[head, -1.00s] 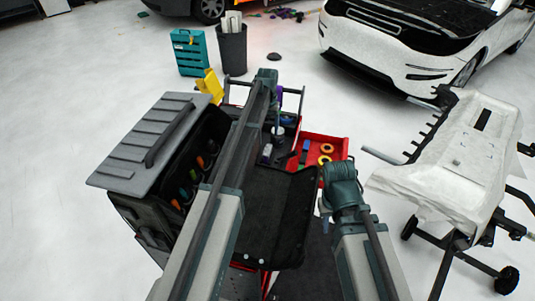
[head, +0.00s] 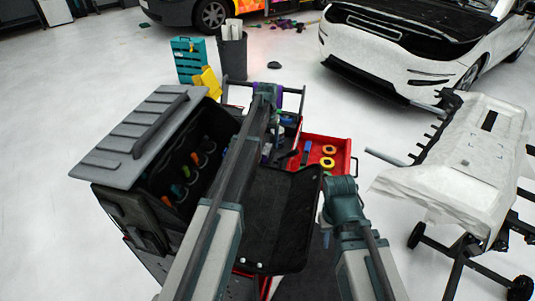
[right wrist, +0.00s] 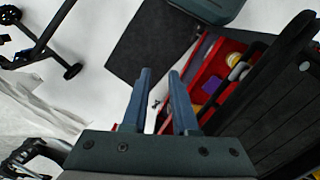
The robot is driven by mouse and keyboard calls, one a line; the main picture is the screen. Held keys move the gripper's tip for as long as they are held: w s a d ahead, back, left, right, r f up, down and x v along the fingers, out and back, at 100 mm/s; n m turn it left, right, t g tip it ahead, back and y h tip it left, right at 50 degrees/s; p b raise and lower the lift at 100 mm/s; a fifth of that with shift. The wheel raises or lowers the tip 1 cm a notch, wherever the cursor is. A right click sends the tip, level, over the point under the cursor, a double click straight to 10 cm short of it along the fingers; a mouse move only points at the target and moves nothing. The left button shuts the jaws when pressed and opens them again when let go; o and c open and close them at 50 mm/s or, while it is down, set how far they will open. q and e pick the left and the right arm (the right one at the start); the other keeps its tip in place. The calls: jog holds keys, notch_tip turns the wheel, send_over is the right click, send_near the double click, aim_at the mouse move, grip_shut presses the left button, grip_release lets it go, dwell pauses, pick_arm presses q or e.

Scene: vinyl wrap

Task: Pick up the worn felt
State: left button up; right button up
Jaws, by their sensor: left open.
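I cannot make out the worn felt for certain in either view. My left gripper (head: 276,128) reaches over the far end of the tool cart, above small tools in the dark tray; its fingertips are small and partly hidden by my arm. My right gripper (head: 325,222) is beside the right edge of the cart's black mat. In the right wrist view its two fingers (right wrist: 157,76) stand apart with nothing between them.
A red drawer (head: 345,157) with yellow rolls sticks out at the cart's right. An open black case with a grey lid (head: 140,140) stands left. A white-covered stand (head: 462,165) is at right. A bin (head: 232,58) and teal case (head: 188,60) stand behind.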

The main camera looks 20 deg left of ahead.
aim_at(267, 151)
pick_arm(q)
notch_tip(267, 151, down, 3)
jog(key=shift+s+a+r+b, duration=0.1)
jog(key=shift+a+b, duration=0.05)
jog(key=shift+b, duration=0.75)
pick_arm(e)
jog(key=f, duration=0.2)
jog(key=shift+s+a+f, duration=0.2)
jog(key=shift+f, duration=0.15)
pick_arm(q)
grip_shut()
